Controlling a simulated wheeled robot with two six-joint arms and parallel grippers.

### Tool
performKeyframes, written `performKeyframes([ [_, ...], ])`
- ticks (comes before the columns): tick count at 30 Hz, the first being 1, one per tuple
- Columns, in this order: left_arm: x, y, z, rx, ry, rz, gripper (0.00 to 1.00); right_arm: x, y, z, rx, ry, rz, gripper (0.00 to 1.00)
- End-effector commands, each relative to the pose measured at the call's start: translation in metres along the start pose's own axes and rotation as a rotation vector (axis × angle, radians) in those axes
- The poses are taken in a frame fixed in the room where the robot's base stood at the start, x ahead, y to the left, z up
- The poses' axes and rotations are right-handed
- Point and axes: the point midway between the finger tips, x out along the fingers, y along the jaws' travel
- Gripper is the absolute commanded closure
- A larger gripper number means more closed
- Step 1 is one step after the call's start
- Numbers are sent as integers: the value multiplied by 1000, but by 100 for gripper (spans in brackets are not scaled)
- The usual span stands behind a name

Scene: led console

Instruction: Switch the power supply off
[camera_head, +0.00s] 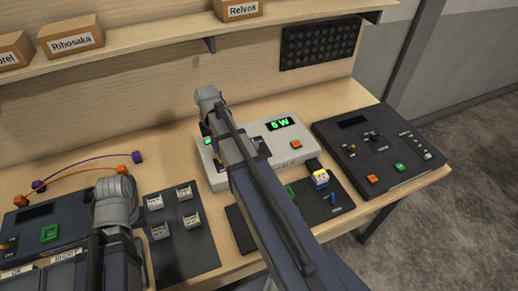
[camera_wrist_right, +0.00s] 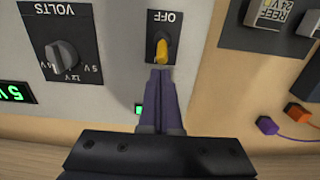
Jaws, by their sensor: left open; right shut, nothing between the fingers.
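The power supply (camera_head: 221,182) is a light grey box with a lit green display (camera_head: 279,124), partly hidden by my right arm. In the right wrist view its yellow toggle lever (camera_wrist_right: 161,49) stands on a black plate marked OFF, beside a grey VOLTS knob (camera_wrist_right: 65,60). A small green light shows near the fingers. My right gripper (camera_wrist_right: 160,74) is shut and empty, its tips right at the lower end of the lever; I cannot tell whether they touch. My left gripper (camera_head: 115,203) is open at the lower left, its fingers hardly visible.
A black pad (camera_head: 199,255) with several small blocks lies between my arms. A dark console (camera_head: 350,160) with orange and green buttons is at the right. Orange and purple leads (camera_head: 88,168) lie at the left. A shelf with labelled boxes (camera_head: 71,34) runs above.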

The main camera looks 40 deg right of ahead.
Motion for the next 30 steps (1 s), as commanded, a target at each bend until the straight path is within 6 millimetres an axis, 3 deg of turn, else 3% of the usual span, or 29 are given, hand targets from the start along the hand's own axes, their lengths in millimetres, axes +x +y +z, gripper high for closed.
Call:
performKeyframes([
  [30,0,0,0,0,0,0,50,0,0,24,0,0,0,100],
])
